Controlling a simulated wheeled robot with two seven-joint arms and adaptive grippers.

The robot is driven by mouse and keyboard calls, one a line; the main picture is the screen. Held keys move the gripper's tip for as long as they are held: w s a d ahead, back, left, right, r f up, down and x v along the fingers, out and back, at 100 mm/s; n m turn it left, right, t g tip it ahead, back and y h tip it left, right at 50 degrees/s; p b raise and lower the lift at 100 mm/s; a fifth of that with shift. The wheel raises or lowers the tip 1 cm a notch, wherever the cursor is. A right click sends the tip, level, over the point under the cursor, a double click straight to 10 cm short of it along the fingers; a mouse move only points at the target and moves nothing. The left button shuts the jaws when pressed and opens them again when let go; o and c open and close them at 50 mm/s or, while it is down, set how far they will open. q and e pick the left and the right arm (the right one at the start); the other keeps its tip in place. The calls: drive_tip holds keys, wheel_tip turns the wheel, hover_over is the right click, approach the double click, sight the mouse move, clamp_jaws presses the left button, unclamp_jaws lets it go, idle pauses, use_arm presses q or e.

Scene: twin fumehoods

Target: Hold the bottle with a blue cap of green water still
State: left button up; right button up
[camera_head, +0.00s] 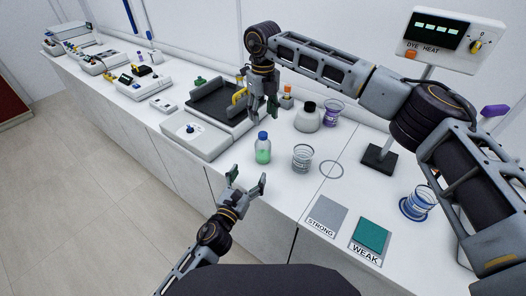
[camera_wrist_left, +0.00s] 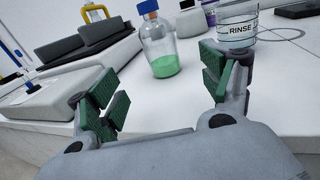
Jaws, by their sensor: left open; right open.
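The bottle (camera_head: 263,150) with a blue cap holds green water and stands upright on the white bench. In the left wrist view the bottle (camera_wrist_left: 158,42) stands beyond and between my finger pads, with green liquid at its bottom. My left gripper (camera_head: 248,183) is open and empty, just in front of the bench edge and short of the bottle, apart from it. Its pads also show in the left wrist view (camera_wrist_left: 163,92). My right gripper (camera_head: 262,107) hangs fingers down behind the bottle, beside the shaker device, and is open and empty.
A clear beaker (camera_head: 302,158), labelled RINSE in the left wrist view (camera_wrist_left: 237,27), stands right of the bottle. A device with a black platform (camera_head: 215,103) stands left. Behind are a black-capped bottle (camera_head: 308,117) and a purple beaker (camera_head: 333,113). STRONG (camera_head: 327,214) and WEAK (camera_head: 372,237) pads lie right.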

sight(263, 149)
use_arm(q)
drive_tip(key=shift+w, duration=0.1)
drive_tip(key=shift+x, duration=6.75)
clamp_jaws()
